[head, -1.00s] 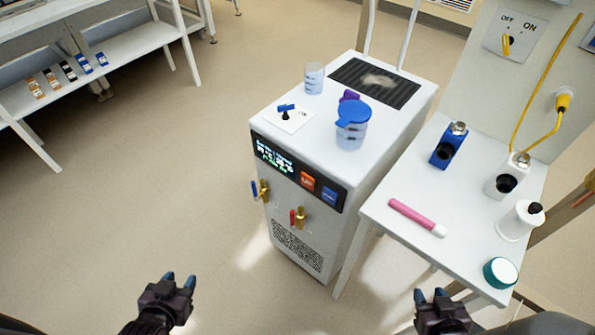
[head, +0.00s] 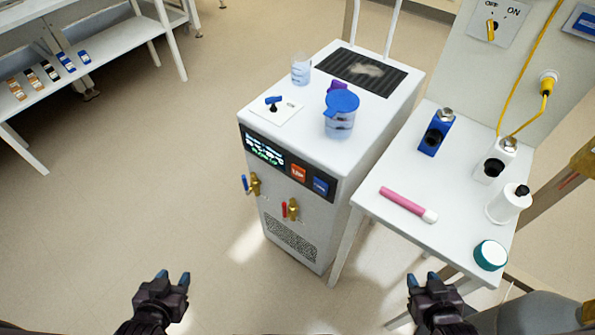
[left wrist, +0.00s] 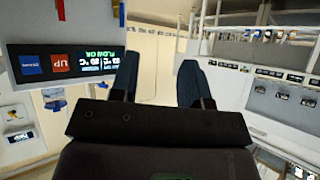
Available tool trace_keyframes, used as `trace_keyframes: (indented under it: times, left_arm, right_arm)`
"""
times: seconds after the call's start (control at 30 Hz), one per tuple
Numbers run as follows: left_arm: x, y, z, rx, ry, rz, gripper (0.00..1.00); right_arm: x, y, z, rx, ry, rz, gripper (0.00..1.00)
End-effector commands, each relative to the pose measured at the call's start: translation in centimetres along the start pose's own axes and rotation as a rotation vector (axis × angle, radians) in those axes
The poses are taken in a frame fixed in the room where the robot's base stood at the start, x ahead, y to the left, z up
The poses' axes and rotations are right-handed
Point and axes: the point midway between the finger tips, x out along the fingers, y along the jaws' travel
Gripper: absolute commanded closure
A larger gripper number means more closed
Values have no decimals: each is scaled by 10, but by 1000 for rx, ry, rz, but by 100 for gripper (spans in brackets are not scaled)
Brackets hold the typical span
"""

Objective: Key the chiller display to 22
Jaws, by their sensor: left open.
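The white chiller (head: 300,215) stands upright in the middle of the head view. Its black front panel holds a lit display (head: 264,150), an orange UP button (head: 298,173) and a blue button (head: 321,186). The display digits are too small to read surely. In the left wrist view the display (left wrist: 95,62) appears upside down, with FLOW OK in green. My left gripper (head: 172,277) is open and empty, low in front of the chiller and apart from it. My right gripper (head: 424,281) is at lower right, apart from the side table; its fingers look spread and empty.
Two valves, blue-handled (head: 254,184) and red-handled (head: 291,209), stick out below the panel. A beaker (head: 301,69) and blue-lidded jug (head: 341,115) stand on top. A white side table (head: 385,232) at right holds a pink tube (head: 407,204) and bottles. Floor at left is clear.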

Motion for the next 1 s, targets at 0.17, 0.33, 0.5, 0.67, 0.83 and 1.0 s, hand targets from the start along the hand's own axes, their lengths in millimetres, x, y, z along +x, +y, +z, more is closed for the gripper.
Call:
trace_keyframes:
  times: [0.17, 0.33, 0.5, 0.67, 0.83, 1.0]
  left_arm:
    - [1, 0, -2, 1, 5, 1, 57]
    - [1, 0, -1, 0, 3, 0, 57]
    - [-1, 0, 2, -1, -3, -1, 65]
    - [-3, 0, 4, -1, -9, -2, 90]
    - [-4, 0, 6, -2, -12, -2, 100]
    - [-4, 0, 6, -2, -12, -2, 100]
  right_arm:
    - [0, 0, 0, 0, 0, 0, 62]
    - [0, 0, 0, 0, 0, 0, 62]
    - [0, 0, 0, 0, 0, 0, 62]
    - [0, 0, 0, 0, 0, 0, 62]
    - [0, 0, 0, 0, 0, 0, 62]
    - [0, 0, 0, -1, 0, 0, 62]
